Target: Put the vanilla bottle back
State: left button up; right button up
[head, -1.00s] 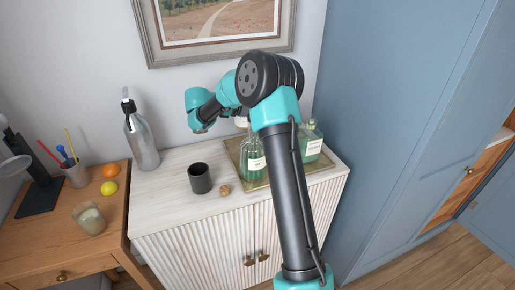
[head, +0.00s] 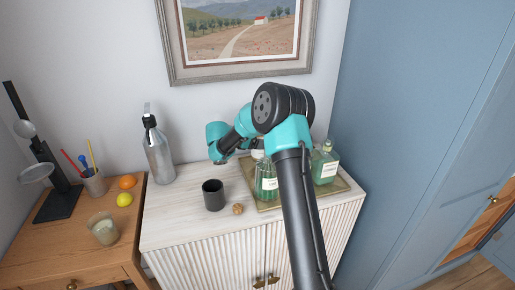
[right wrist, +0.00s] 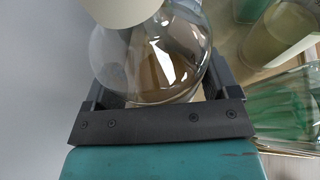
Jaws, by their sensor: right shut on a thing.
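The vanilla bottle (right wrist: 145,75) is a round clear glass bottle with brown content and a cream stopper (right wrist: 120,10). My right gripper (right wrist: 155,85) is shut on it, with one dark finger on each side of the glass. In the head view my right arm hides most of the gripper and bottle. A cream patch (head: 257,145), apparently the stopper, shows beside my wrist, above the back of the cabinet near the tray. I cannot tell whether the bottle touches anything beneath it. My left gripper is out of view.
A brass tray (head: 268,206) on the white cabinet (head: 175,225) holds green labelled bottles, one left (head: 266,183) and one right (head: 325,166). A dark cup (head: 213,195), a small brown knob-like thing (head: 238,209) and a grey siphon bottle (head: 158,150) stand left of it.

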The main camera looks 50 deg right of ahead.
jog(key=shift+f, duration=1.8)
jog(key=shift+f, duration=0.15)
jog(key=o, duration=1.3)
jog(key=v, duration=1.2)
